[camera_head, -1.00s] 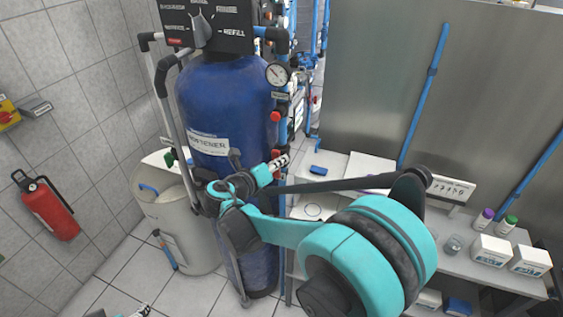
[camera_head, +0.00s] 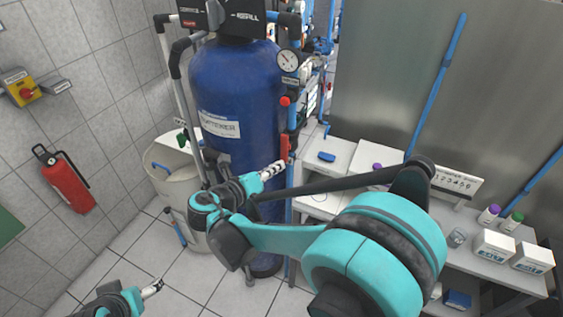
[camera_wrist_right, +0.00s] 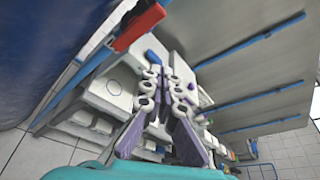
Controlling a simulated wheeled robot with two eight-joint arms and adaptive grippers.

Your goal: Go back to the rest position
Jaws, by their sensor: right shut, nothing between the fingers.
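My right gripper (camera_head: 273,170) is held up in front of the blue softener tank (camera_head: 235,95), at the end of my teal and black arm. In the right wrist view its two fingers (camera_wrist_right: 163,75) point away from the camera, shut and empty. The shelf unit shows beyond them. My left gripper (camera_head: 153,288) shows small at the lower left, above the tiled floor. Its fingers are too small to tell open from shut, and most of the left arm is outside the picture.
A cream bin (camera_head: 168,185) stands left of the tank. A red fire extinguisher (camera_head: 66,181) hangs on the tiled wall. The shelf unit (camera_head: 455,262) at right carries white boxes (camera_head: 492,245) and small bottles. A gauge (camera_head: 289,60) and pipes are beside the tank. Floor at lower left is clear.

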